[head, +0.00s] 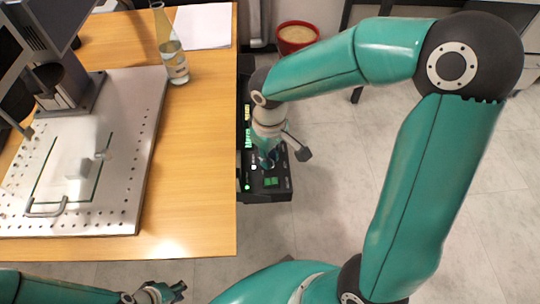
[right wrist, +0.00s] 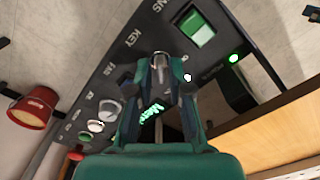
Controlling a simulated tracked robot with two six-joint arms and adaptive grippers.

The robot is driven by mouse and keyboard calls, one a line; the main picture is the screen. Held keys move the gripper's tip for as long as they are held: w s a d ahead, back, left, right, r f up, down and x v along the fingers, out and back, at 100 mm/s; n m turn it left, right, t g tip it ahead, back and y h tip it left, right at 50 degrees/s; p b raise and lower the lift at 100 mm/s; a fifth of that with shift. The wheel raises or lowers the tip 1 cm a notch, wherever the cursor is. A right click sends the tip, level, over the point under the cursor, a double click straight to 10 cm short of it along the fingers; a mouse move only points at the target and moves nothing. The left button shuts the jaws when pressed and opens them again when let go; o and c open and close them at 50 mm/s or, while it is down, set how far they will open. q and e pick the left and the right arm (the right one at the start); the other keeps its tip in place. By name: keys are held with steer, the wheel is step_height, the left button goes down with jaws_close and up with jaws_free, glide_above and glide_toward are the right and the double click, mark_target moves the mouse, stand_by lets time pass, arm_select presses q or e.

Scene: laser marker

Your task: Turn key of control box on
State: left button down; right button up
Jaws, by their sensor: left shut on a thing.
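The black control box (head: 267,193) sits below the right edge of the wooden table. It also fills much of the right wrist view (right wrist: 110,70), with a "KEY" label. The metal key (right wrist: 161,68) stands between the two fingertips of my right gripper (right wrist: 160,78). The fingers are apart, on either side of the key; whether they press on it is unclear. In the head view my right gripper (head: 268,158) reaches down over the box and hides the key. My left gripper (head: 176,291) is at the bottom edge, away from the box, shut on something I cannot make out.
The wooden table (head: 195,150) carries a perforated metal plate (head: 120,170), a glass bottle (head: 169,50) and paper (head: 203,25). The box has a lit green switch (right wrist: 197,28) and a green light (right wrist: 234,58). A red bucket (head: 296,38) stands on the floor.

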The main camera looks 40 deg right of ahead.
steer(key=shift+o, duration=0.5)
step_height(320, 180, up, 12)
stand_by(0.4)
steer(key=shift+f, duration=0.1)
